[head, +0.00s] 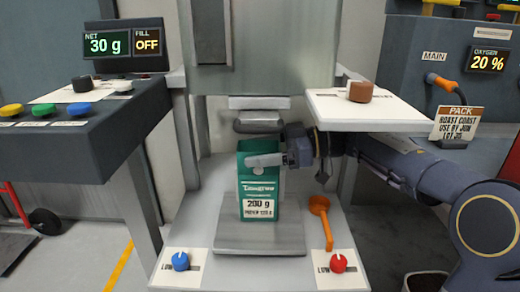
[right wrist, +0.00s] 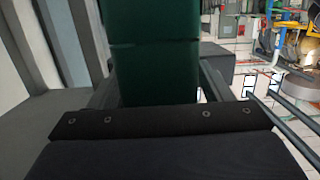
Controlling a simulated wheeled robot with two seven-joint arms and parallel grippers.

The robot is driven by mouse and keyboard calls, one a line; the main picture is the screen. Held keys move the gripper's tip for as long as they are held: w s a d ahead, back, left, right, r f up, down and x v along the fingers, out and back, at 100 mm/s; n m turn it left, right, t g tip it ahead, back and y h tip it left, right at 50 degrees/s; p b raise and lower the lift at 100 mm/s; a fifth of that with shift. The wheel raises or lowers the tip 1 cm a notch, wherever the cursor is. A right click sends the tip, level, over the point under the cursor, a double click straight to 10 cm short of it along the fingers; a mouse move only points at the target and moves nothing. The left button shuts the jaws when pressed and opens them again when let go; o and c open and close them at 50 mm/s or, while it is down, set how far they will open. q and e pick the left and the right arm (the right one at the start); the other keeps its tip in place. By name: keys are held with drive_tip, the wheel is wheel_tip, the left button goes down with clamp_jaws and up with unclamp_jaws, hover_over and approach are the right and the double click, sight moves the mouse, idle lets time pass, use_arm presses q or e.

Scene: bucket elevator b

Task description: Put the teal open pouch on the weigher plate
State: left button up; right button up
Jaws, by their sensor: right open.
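The teal open pouch (head: 259,190), with a "200 g" label, stands upright on the grey weigher plate (head: 262,240). Its open top is below the spout. My right gripper (head: 268,158) comes in from the right at the pouch's upper part, with a pale finger across its front; the other finger is hidden. The jaws are open around the pouch. In the right wrist view the pouch (right wrist: 153,70) shows dark green just beyond the gripper. My left gripper is not in view.
The display (head: 122,44) reads net 30 g and fill OFF. A blue knob (head: 180,261), a red knob (head: 338,263) and an orange scoop (head: 320,215) are around the plate.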

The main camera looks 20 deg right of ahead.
drive_tip(key=shift+d+r, duration=0.1)
drive_tip(key=shift+r, duration=0.2)
drive_tip(key=f+p+v, duration=0.1)
drive_tip(key=p+v, duration=0.4)
drive_tip(key=v, duration=0.2)
drive_tip(key=shift+r, duration=0.35)
